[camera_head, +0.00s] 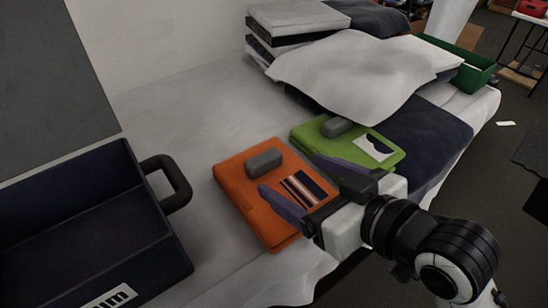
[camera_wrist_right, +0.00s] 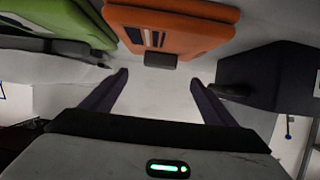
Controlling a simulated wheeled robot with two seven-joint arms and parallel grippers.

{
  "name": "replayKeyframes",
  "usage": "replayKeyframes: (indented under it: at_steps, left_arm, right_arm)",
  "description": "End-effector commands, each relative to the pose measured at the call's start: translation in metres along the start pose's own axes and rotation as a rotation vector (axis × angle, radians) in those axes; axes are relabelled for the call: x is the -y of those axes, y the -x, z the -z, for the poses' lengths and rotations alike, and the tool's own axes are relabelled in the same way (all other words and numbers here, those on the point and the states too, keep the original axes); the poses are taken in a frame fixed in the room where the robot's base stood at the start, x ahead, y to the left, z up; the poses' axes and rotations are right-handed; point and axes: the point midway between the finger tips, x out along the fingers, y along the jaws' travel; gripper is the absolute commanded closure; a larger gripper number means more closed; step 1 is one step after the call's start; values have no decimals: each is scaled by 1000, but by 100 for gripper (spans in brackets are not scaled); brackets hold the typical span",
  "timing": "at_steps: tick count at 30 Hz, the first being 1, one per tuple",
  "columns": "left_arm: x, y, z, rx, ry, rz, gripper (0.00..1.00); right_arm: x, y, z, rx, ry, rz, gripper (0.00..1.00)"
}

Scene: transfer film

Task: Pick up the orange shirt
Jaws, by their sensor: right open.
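The orange shirt (camera_head: 238,188) is a folded flat stack on the white-covered table, with a striped patch and a small grey block (camera_head: 264,160) on top. It also shows at the top of the right wrist view (camera_wrist_right: 190,32), ahead of the fingertips. My right gripper (camera_head: 290,173) reaches in from the right. Its two dark fingers are spread wide, with nothing between them. In the head view one finger overlaps the shirt; I cannot tell whether they touch. In the right wrist view the open gripper (camera_wrist_right: 158,78) points at the shirt's block edge. My left gripper is not in view.
A green folded shirt (camera_head: 312,138) with its own grey block lies just behind and right. A dark blue bin (camera_head: 165,245) with a handle stands at left. White and dark cloth (camera_head: 355,75) is piled at the back. A green crate (camera_head: 470,72) stands beyond. White cloth lies clear behind the orange shirt.

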Motion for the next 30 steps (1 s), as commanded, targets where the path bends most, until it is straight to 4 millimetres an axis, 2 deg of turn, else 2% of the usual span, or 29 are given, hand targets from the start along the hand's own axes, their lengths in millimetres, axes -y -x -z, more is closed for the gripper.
replayKeyframes:
  at_steps: [6, 12, 16, 24, 30]
  left_arm:
    - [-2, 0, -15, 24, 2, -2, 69]
    - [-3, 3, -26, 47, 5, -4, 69]
    - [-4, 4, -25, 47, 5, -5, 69]
    - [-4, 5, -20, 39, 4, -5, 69]
    - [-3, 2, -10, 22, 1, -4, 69]
  right_arm:
    - [1, -30, -1, 0, -4, 1, 20]
    - [0, -50, -1, 0, -3, 0, 20]
    - [1, -62, -2, 1, -3, 0, 20]
    - [2, -98, -4, 0, -3, 0, 20]
    - [2, -102, -5, 0, -1, -1, 20]
